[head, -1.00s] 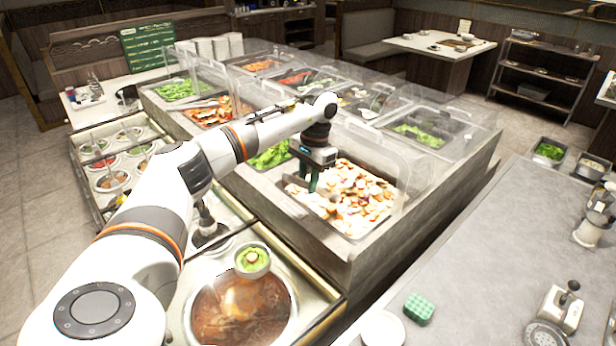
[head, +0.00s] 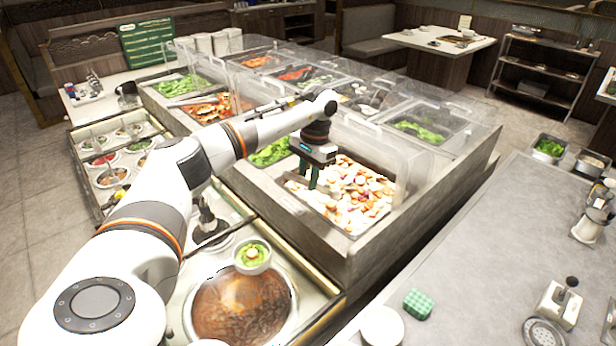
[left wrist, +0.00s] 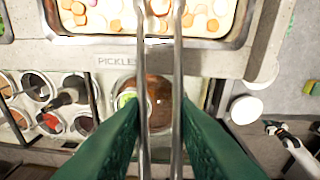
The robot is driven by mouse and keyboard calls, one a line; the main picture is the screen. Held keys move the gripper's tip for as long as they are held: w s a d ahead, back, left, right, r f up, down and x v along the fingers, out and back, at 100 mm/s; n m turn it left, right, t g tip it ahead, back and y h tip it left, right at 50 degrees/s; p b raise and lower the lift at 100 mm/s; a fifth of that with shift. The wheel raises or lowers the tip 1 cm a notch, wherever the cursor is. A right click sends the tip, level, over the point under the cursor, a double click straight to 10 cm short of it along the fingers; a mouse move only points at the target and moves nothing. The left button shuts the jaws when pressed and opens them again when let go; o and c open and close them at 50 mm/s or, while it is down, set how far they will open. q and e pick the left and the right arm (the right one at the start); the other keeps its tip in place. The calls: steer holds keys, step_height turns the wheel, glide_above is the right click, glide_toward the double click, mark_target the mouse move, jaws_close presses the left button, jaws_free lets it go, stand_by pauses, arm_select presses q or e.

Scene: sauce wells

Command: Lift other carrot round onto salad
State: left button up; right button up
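My left gripper (head: 310,178) is over the near right tray (head: 345,228) of pale and orange vegetable rounds (head: 362,194). In the left wrist view its green fingers (left wrist: 158,128) are closed around the two long metal arms of tongs (left wrist: 178,75). The tongs reach toward the rounds, with orange and pale pieces (left wrist: 160,7) by their far end. I cannot tell if a piece is pinched. A small white bowl of green salad (head: 262,265) stands by a brown sauce well, with an orange-centred round (head: 252,254) on top.
The brown sauce well (head: 240,310) lies in front of the tray. Clear guards (head: 385,150) stand over the trays. Several small sauce pots (head: 110,178) are at left. A green block (head: 418,304) and white plates (head: 382,325) sit on the right counter, which has free room.

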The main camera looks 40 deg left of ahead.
arm_select(q)
steer(key=shift+f+b, duration=0.55)
steer(key=shift+f, duration=0.35)
steer(key=shift+f, duration=0.1)
steer(key=shift+f+b, duration=0.4)
steer(key=shift+f, duration=0.2)
steer(key=shift+o, duration=0.2)
jaws_close()
step_height(320, 180, up, 12)
steer(key=p, duration=0.4)
stand_by(0.5)
